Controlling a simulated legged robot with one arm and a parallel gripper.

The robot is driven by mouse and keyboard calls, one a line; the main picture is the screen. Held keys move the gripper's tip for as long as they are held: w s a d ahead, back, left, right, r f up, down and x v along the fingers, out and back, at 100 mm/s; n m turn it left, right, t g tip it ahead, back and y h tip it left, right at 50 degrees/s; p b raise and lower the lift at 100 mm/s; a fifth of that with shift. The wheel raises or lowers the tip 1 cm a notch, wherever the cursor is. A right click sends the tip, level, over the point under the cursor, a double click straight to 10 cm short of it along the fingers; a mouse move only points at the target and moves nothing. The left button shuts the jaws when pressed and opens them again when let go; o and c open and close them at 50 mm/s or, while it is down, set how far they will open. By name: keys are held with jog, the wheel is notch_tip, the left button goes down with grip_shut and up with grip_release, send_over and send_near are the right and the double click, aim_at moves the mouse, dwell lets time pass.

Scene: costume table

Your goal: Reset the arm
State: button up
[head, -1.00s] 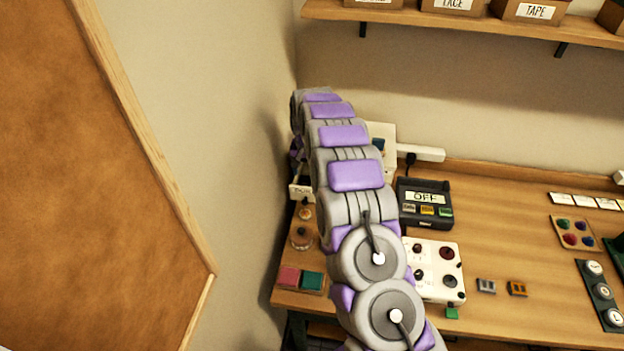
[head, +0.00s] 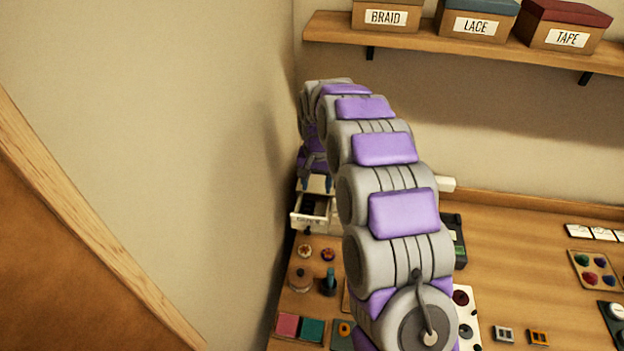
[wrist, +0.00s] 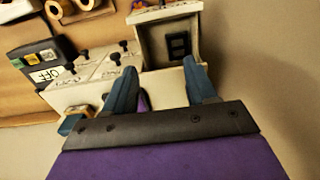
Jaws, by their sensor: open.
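My arm reaches from the lower right toward the back left corner of the table. My gripper (head: 315,184) has two blue fingers pointing down at a small white drawer unit. In the wrist view, the gripper (wrist: 161,72) is open with nothing between the fingers. One drawer (head: 310,222) is pulled out, with something dark inside. In the wrist view this open drawer (wrist: 140,18) lies just beyond the fingertips. Whether a finger touches the unit, I cannot tell.
The left wall (head: 220,130) is close beside the arm. A shelf (head: 440,45) with labelled boxes is above the table. Spools, pink and green pads (head: 300,328) and a white control box (head: 465,318) lie near the arm. The table's right (head: 520,260) has bare room.

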jog(key=s+d+r+n+b, duration=0.1)
jog(key=s+d+r+b, duration=0.15)
jog(key=s, duration=0.45)
jog(key=s+d+r+g+b, duration=0.1)
jog(key=s+d, duration=0.2)
jog(key=s, duration=0.4)
jog(key=s+d+r+n+b, duration=0.1)
jog(key=s+d+r+b, duration=0.1)
jog(key=s, duration=0.5)
jog(key=s+d+f+b, duration=0.1)
jog(key=s+f+b, duration=0.1)
jog(key=s, duration=0.9)
jog(key=s+d+f+b, duration=0.2)
jog(key=s+f, duration=0.1)
jog(key=s, duration=0.9)
jog(key=shift+s+f+g, duration=0.3)
jog(key=shift+g, duration=0.1)
jog(key=shift+d, duration=0.6)
jog(key=shift+a, duration=0.3)
